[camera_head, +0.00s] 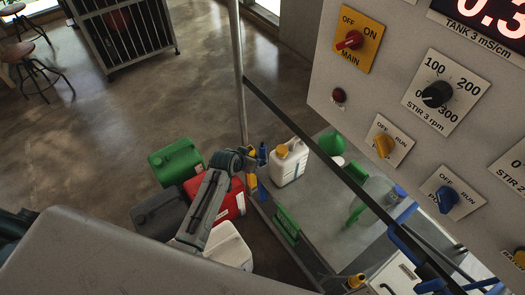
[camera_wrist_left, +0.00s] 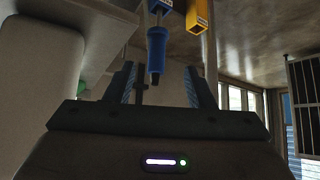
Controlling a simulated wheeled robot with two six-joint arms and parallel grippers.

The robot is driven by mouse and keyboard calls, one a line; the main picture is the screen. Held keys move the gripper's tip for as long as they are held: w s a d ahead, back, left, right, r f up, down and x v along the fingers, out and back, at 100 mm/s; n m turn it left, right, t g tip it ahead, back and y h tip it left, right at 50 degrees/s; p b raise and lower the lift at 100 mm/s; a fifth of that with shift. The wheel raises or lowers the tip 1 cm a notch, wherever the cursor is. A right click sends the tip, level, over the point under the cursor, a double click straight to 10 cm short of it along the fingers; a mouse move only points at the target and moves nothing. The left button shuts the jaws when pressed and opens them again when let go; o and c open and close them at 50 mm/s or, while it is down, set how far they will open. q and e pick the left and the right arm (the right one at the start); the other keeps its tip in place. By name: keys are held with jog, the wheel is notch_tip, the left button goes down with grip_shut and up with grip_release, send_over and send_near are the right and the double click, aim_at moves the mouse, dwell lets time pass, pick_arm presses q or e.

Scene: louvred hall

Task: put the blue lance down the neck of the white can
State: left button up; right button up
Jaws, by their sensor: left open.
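A blue lance (camera_wrist_left: 156,52) stands between the two spread fingers of my left gripper (camera_wrist_left: 160,82) in the wrist view, with a blue holder piece (camera_wrist_left: 161,6) above it. I cannot tell if a finger touches it. In the head view my left gripper (camera_head: 250,161) is at the rail, beside small blue and yellow parts; the lance is hard to make out there. A white can (camera_head: 290,163) with an orange-yellow cap stands upright just right of the gripper. Another pale can (camera_head: 229,249) stands nearer, partly behind my arm; its neck is not clear.
A green can (camera_head: 176,161), a red can (camera_head: 229,203) and a dark grey can (camera_head: 158,212) crowd around my left arm. A yellow holder (camera_wrist_left: 197,16) is beside the lance. A control panel (camera_head: 410,100) fills the right. Open floor lies at the upper left.

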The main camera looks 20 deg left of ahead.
aim_at(261, 152)
pick_arm(q)
jog(key=b+x, duration=0.2)
jog(key=x, duration=0.1)
jog(key=w+r+b+x, duration=0.1)
jog(key=b+x, duration=0.5)
jog(key=shift+w+d+f, duration=0.1)
jog(key=shift+w+d, duration=0.3)
jog(key=shift+w, duration=0.05)
jog(key=shift+b+x, duration=0.8)
jog(key=shift+x, duration=0.4)
jog(key=shift+w, duration=0.15)
jog(key=shift+r, duration=0.2)
jog(key=shift+p, duration=0.3)
